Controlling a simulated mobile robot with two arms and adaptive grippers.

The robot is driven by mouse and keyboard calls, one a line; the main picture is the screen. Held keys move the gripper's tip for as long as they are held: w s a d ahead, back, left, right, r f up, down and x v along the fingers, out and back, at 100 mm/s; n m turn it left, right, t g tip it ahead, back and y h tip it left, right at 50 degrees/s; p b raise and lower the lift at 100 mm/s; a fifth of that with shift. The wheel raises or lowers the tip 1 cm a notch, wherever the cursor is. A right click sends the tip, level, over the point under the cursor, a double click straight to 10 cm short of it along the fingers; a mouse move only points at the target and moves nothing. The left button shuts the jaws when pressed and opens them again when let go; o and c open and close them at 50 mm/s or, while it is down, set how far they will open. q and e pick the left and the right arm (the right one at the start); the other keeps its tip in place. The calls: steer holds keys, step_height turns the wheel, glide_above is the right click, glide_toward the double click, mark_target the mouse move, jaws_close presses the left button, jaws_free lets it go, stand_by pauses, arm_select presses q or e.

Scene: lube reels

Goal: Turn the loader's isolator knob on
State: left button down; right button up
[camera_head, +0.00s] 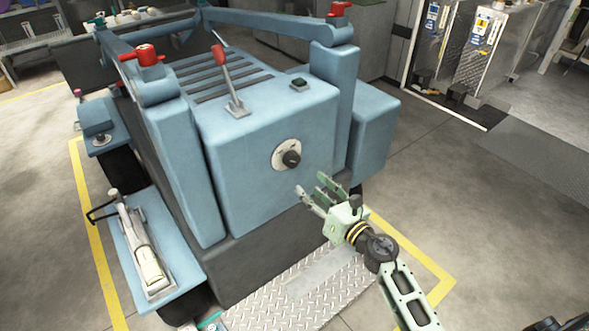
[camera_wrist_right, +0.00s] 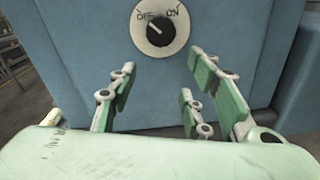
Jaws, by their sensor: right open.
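The isolator knob (camera_head: 291,158) is a small black rotary knob on a round pale plate (camera_head: 279,160), set in the end face of the blue loader (camera_head: 245,165). In the right wrist view the knob (camera_wrist_right: 160,31) sits under handwritten "OFF" at left and "ON" at right. Its light mark points up and left, towards "OFF". My right gripper (camera_head: 314,186) is open and empty, just below and in front of the knob, apart from it. In the wrist view its pale green fingers (camera_wrist_right: 160,80) spread to both sides below the plate. My left gripper is out of view.
A lever with a red grip (camera_head: 222,62) and a dark button (camera_head: 299,84) are on the loader's top. Red caps (camera_head: 148,55) top the arm posts. A diamond-plate step (camera_head: 300,285) lies below the face. Open floor (camera_head: 500,230) is at right.

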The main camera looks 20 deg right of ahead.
mark_target(293, 164)
steer(key=w+r+n, duration=0.1)
steer(key=w, duration=0.1)
steer(key=w+a+r+n, duration=0.1)
steer(key=w, duration=0.1)
steer(key=w+a+r+n, duration=0.1)
steer(key=w, duration=0.1)
steer(key=shift+w+a+r+y, duration=0.1)
steer(key=shift+w+r+y, duration=0.1)
steer(key=shift+y, duration=0.2)
steer(key=shift+w+a, duration=0.15)
steer(key=shift+w, duration=0.45)
steer(key=c, duration=1)
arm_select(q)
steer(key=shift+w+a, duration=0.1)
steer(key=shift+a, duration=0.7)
arm_select(e)
steer(key=shift+a, duration=0.1)
steer(key=shift+c, duration=0.2)
